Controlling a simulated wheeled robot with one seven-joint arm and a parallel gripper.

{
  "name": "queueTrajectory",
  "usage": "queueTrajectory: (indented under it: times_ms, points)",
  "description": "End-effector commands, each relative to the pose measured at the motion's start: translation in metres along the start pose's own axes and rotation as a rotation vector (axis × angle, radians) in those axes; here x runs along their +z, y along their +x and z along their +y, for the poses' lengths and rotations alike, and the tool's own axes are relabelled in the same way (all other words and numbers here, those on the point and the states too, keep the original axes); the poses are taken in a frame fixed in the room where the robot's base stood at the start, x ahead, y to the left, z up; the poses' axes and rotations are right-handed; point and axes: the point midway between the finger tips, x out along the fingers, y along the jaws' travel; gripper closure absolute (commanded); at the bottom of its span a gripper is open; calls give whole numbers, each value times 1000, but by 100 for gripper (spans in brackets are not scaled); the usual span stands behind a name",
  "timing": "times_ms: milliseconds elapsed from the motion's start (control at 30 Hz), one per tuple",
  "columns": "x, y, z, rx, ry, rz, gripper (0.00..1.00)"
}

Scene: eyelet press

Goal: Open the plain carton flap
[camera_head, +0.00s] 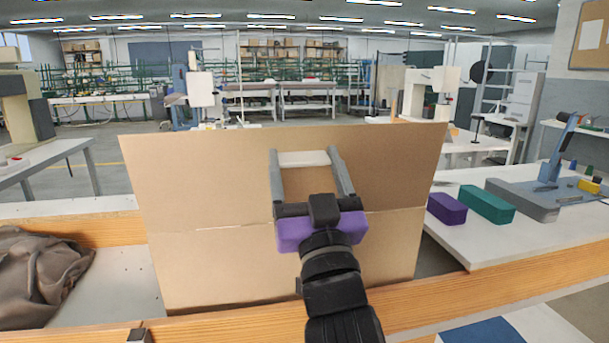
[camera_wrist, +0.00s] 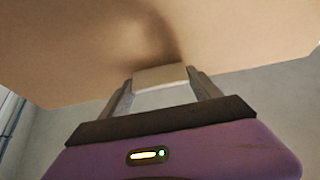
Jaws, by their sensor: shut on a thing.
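The plain carton (camera_head: 215,265) stands in front of me, its brown front wall facing me. Its plain flap (camera_head: 200,175) stands up above a horizontal crease, nearly in line with the wall. A pale tab (camera_head: 303,158) sits on the flap's upper middle. My gripper (camera_head: 305,158), with a purple body and grey fingers, is shut on this tab. In the wrist view, the tab (camera_wrist: 160,75) is between the fingertips (camera_wrist: 162,80), against the flap's brown face (camera_wrist: 80,50). The carton's inside is hidden.
A wooden rail (camera_head: 480,282) runs across the front. A grey-brown cloth (camera_head: 35,278) lies at left. On the white table (camera_head: 510,243) at right are a purple block (camera_head: 446,208), a green block (camera_head: 486,204) and a grey-blue press (camera_head: 550,185).

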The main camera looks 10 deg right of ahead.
Motion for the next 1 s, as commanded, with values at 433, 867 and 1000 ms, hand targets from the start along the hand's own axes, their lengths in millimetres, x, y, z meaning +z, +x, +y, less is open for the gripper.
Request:
queueTrajectory:
  times_ms: [433,867,1000]
  points:
    - [-2,-1,0,0,1,11,100]
    - [0,-1,0,0,0,9,5]
    - [0,-6,0,-1,1,8,5]
